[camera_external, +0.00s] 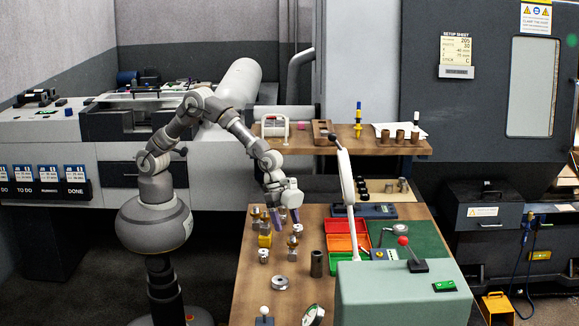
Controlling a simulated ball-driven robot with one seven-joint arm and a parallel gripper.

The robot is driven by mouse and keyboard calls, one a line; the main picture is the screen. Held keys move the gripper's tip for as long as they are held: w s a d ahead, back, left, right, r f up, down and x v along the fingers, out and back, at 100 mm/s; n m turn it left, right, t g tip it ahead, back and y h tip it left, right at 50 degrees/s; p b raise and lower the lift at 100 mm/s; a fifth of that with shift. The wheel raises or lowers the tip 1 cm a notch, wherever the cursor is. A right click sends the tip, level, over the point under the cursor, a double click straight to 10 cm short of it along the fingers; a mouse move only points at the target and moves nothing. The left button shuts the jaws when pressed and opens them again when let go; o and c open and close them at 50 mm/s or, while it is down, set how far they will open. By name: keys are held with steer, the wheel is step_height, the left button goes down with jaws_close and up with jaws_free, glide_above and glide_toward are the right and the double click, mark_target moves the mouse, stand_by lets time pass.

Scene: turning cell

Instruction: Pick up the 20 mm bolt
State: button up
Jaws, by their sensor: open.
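My gripper (286,221) hangs over the left part of the wooden table (246,290), its purple fingers pointing down and apart, with nothing visible between them. Several small steel and brass-coloured parts stand on the table around and below it. One brass-topped part (293,242) stands just below the fingers, and a steel part (298,230) is close to the right finger. The parts are too small to tell which is the 20 mm bolt. I cannot tell whether the fingers touch any part.
A dark cylinder (317,264) and a steel ring (280,283) stand nearer the front. Red, orange and green bins (338,227) lie to the right, beside a white upright lamp arm (347,185). A green machine housing (400,295) fills the front right. A wooden shelf (350,146) is behind.

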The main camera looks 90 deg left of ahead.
mark_target(293, 236)
steer(key=x, duration=0.2)
steer(key=b+x, duration=0.1)
steer(key=x, duration=0.1)
steer(key=b+x, duration=0.1)
steer(key=x, duration=0.2)
steer(key=shift+w+r, duration=0.15)
steer(key=shift+w, duration=0.15)
steer(key=shift+r, duration=0.1)
jaws_close()
